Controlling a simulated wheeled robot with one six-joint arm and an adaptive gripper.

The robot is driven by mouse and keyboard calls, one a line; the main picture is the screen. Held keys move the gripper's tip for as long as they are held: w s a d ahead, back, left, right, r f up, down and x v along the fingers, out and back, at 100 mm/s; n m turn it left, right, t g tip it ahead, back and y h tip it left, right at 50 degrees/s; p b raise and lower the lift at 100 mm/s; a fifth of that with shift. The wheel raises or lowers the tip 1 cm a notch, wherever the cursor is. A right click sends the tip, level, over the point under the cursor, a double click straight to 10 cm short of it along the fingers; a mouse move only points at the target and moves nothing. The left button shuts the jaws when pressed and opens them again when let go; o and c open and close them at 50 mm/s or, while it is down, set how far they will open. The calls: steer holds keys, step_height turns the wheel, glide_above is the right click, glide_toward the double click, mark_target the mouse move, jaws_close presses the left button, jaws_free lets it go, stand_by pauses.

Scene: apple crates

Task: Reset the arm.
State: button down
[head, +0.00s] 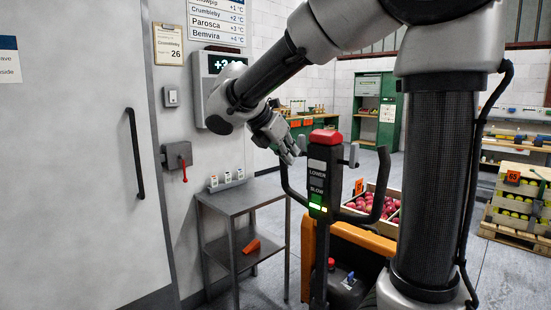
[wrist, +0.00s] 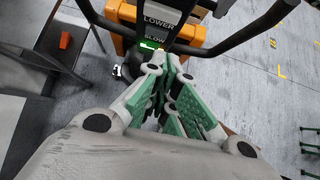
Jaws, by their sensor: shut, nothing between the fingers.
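My arm reaches from the right over to the left in the head view. My gripper (head: 291,152) hangs at the arm's end, just left of the red-topped control head (head: 325,170) of an orange pallet truck (head: 345,242). In the wrist view my gripper (wrist: 177,70) shows its green-padded fingers closed together with nothing held. The truck's handle bars (wrist: 245,42) and the control head with the words LOWER and SLOW lie beyond the fingertips. I cannot tell whether the gripper touches the control head.
A grey side table (head: 240,195) with small white-labelled items stands left of the truck, an orange object (head: 251,246) on its lower shelf. A door (head: 70,150) with a black handle fills the left. A crate of red apples (head: 375,200) sits behind the truck. Crates of yellow-green apples (head: 520,200) stand right.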

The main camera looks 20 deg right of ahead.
steer(key=s+a+f+m+g+y, duration=0.1)
steer(key=s+f+m+y, duration=0.3)
steer(key=s+f+m, duration=0.65)
steer(key=s+d+r+m+t+y, duration=0.1)
steer(key=s+m+y, duration=0.1)
steer(key=s+m, duration=0.3)
steer(key=s+d+m+t+y, duration=0.1)
steer(key=s+m+y, duration=0.1)
steer(key=s+m, duration=0.4)
steer(key=shift+s+d+r, duration=0.4)
steer(key=shift+s, duration=0.1)
steer(key=shift+m, duration=0.25)
